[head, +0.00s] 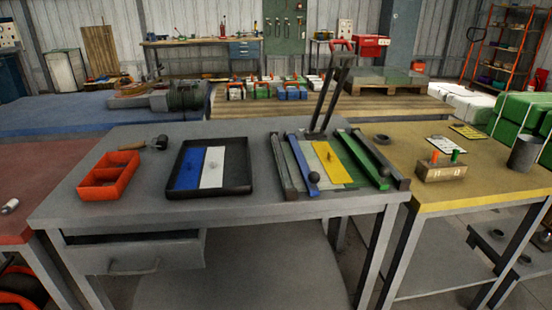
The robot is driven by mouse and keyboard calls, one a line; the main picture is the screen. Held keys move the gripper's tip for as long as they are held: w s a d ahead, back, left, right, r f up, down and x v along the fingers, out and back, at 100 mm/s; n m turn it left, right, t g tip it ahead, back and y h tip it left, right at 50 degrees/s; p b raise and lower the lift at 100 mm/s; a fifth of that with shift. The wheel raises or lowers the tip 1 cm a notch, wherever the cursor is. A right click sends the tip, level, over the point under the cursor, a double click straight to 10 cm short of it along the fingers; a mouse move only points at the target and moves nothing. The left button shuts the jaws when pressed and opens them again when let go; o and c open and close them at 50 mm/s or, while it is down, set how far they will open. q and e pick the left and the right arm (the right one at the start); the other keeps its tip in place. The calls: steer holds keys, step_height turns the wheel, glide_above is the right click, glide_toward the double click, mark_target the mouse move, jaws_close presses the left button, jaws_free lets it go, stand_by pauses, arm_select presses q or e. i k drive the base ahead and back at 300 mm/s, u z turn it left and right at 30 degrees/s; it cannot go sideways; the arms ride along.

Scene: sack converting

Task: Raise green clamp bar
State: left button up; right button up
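The green clamp bar (361,160) lies low along the right side of a flat fixture on the grey table, with a black ball knob (384,171) near its front end. A blue clamp bar (301,162) lies along the left side, also with a black knob (314,177). Between them a yellow piece (332,163) rests on a pale green sheet. Grey rails (282,165) run outside the bars. Whether the green bar touches the sheet is too small to tell. Neither of my grippers is in view.
Two dark posts (328,100) lean up behind the fixture. A black tray (244,178) with blue and white pieces, an orange bin (110,176) and a mallet (145,144) stand left on the grey table (255,205). A yellow table (480,186) stands close on the right.

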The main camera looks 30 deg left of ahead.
mark_target(378, 178)
steer(key=u, duration=0.55)
steer(key=i, duration=1)
